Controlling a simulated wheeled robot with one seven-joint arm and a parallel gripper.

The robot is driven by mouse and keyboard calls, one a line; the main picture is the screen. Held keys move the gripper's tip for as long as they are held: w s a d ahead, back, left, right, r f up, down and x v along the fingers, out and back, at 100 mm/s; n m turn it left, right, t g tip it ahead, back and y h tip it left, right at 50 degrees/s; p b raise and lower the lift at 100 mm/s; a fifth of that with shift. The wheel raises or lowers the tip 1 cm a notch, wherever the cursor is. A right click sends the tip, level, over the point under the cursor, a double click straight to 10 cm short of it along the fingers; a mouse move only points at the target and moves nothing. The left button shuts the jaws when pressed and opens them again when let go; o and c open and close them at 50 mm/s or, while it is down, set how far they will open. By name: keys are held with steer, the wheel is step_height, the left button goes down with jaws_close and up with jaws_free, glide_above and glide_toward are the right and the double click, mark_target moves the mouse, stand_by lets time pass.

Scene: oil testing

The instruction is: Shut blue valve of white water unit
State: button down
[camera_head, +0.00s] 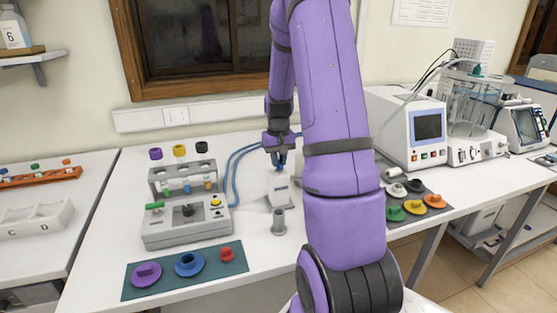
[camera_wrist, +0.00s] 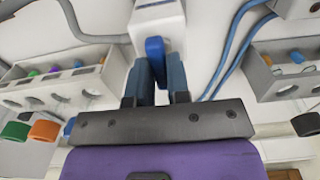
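The white water unit (camera_head: 279,190) stands on the bench near the middle in the head view, partly behind my arm. In the wrist view its white body (camera_wrist: 157,20) is at the top centre. The blue valve (camera_wrist: 155,48) is an upright blue lever on the unit's face. My gripper (camera_wrist: 162,66) is at the valve, with one dark finger on each side of the lever. The fingers are close together, but I cannot tell whether both touch it. In the head view my gripper (camera_head: 279,165) is just above the unit, and the valve is hard to make out.
A grey tester (camera_head: 187,228) with coloured vials is left of the unit, with blue hoses between. A small grey cup (camera_head: 279,222) stands in front. A green mat (camera_head: 135,290) holds coloured knobs. A white machine (camera_head: 400,135) is at right.

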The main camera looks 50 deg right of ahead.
steer(key=shift+m, duration=0.4)
steer(key=m, duration=0.3)
steer(key=shift+m, duration=0.4)
steer(key=m, duration=0.4)
steer(key=shift+m, duration=0.3)
steer(key=m, duration=0.8)
steer(key=shift+m, duration=0.4)
steer(key=c, duration=1.1)
jaws_free()
